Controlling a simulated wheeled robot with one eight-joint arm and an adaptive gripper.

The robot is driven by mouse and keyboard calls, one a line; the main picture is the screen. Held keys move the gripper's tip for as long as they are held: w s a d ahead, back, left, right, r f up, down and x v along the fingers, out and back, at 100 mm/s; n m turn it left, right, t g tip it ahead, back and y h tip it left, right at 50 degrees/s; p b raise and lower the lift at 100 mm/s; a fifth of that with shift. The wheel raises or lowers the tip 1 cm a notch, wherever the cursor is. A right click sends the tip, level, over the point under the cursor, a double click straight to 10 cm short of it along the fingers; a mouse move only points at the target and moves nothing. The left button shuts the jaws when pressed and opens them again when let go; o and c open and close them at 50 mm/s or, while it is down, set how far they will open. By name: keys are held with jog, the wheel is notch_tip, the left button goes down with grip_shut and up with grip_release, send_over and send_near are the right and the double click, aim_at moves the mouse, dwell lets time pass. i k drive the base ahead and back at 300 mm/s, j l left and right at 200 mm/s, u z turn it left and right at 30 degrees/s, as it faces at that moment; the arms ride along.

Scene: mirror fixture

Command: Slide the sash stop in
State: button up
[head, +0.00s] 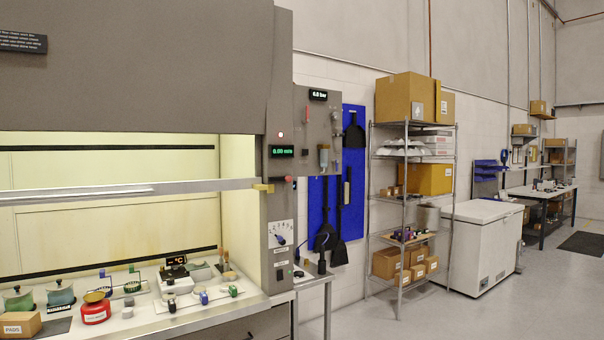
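A fume hood stands at the left with its sash partly raised. The sash's grey lower bar (190,187) runs across the opening. A small yellow block (263,188) sits at the right end of this bar, against the hood's right post (278,215); it looks like the sash stop. I cannot tell from here how far in or out it is. A small dark part with a red end (281,179) sits just above and right of it. My gripper is not in view.
On the hood's worktop stand a red tin (96,311), green pots (61,294), a cardboard box (20,325) and a hotplate (176,280). A small side table (316,278) stands right of the hood. Beyond are a wire shelf (404,200), a white chest freezer (470,250) and open floor.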

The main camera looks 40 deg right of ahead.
aim_at(288, 179)
jog(key=z, duration=0.9)
